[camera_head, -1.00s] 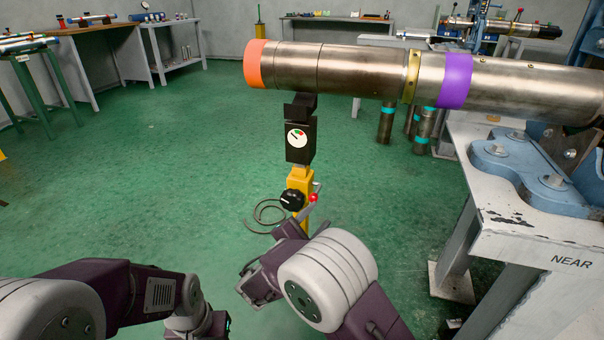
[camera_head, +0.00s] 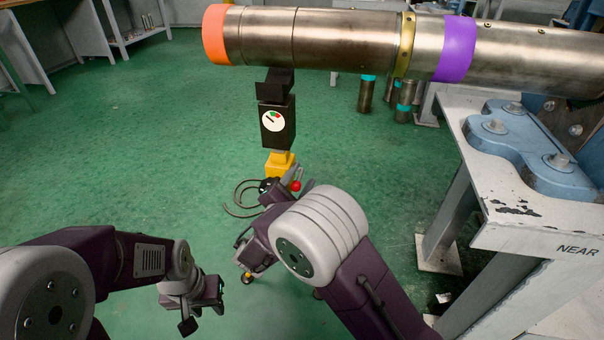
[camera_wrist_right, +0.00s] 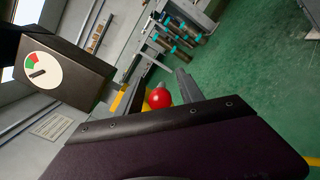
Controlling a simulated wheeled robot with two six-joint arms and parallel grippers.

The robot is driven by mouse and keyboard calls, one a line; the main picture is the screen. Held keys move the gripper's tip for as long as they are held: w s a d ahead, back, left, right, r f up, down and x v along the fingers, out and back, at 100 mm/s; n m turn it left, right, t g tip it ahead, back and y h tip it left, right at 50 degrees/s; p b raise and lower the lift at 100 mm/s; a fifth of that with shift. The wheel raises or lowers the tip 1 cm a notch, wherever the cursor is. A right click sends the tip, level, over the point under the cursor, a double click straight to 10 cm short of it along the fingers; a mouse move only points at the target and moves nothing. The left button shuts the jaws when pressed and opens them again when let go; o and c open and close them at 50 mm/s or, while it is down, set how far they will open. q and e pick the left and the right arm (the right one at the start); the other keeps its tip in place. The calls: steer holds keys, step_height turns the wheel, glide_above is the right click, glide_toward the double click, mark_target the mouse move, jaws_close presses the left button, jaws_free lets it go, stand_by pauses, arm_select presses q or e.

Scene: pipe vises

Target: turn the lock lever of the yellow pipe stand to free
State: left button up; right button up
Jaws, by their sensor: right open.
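The yellow pipe stand (camera_head: 280,163) stands under the pipe's orange end, with a black head carrying a round dial gauge (camera_head: 273,121). The gauge also shows in the right wrist view (camera_wrist_right: 42,70). The lock lever's red ball (camera_head: 295,186) is at the stand's front; the ball shows in the right wrist view (camera_wrist_right: 159,98) between the finger tips. My right gripper (camera_head: 290,192) is open, with its fingers close around the ball; contact cannot be told. The lever's shaft is mostly hidden. My left gripper (camera_head: 204,315) hangs low at left, away from the stand.
A long steel pipe (camera_head: 345,40) with orange, yellow and purple bands lies across the top. A white bench (camera_head: 530,235) marked NEAR with a blue clamp base (camera_head: 520,140) stands at right. The green floor at left is clear.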

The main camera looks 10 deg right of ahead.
jaws_close()
stand_by(1.4)
